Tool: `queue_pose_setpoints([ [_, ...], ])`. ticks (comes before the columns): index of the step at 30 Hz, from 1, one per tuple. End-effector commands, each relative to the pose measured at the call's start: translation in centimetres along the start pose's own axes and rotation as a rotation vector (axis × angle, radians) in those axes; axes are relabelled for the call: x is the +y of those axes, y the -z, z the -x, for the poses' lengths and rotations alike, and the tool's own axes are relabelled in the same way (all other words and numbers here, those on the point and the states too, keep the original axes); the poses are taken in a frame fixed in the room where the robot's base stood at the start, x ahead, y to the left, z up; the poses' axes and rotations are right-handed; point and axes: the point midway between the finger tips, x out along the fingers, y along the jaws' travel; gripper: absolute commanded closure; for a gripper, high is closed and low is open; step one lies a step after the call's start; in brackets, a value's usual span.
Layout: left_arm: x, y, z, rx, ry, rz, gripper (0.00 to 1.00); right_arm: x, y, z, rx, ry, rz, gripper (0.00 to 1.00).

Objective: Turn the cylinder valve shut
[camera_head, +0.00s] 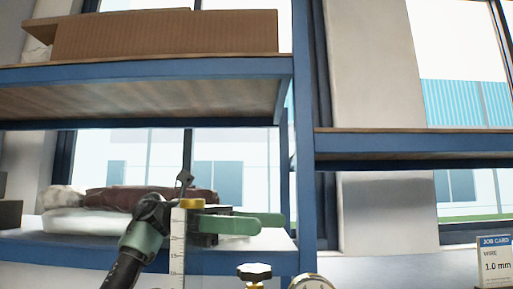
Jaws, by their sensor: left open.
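The cylinder valve shows as a black lobed handwheel (254,271) on a brass-coloured stem at the bottom edge of the head view, and the cylinder below it is out of frame. Part of a round gauge (312,283) shows just right of it. My left gripper (268,223) has green fingers pointing right. It is open and appears above the handwheel in the picture, apart from it, with nothing seen between the fingers. My right gripper is not in view.
A white graduated strip (178,250) with a yellow top (191,203) stands in front of my left wrist. Blue shelving (306,130) holds a cardboard box (165,35) above and bags (90,222) below. A job card (495,262) is at the right.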

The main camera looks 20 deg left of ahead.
Motion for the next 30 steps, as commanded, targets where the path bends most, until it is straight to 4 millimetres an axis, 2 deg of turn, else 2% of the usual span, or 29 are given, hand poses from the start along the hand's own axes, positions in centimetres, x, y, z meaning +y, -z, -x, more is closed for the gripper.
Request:
queue_pose_setpoints([
  [1,-0.1,-1.5,-0.1,-0.001,0.0,-0.004,0.28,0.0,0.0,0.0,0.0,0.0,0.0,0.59],
  [6,0.0,-5.8,-0.1,-0.002,-0.001,-0.001,0.28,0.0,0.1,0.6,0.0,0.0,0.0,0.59],
  [10,0.0,-8.8,-0.1,-0.002,0.0,-0.001,0.28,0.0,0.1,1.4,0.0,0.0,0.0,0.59],
  [15,0.0,-11.6,-0.1,-0.002,0.0,0.001,0.28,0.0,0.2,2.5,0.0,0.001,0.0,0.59],
  [21,0.0,-12.9,-0.1,-0.001,0.001,0.001,0.28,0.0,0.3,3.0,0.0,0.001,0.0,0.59],
  [30,0.1,-12.9,0.0,-0.001,0.0,0.001,0.28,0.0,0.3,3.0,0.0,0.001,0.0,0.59],
])
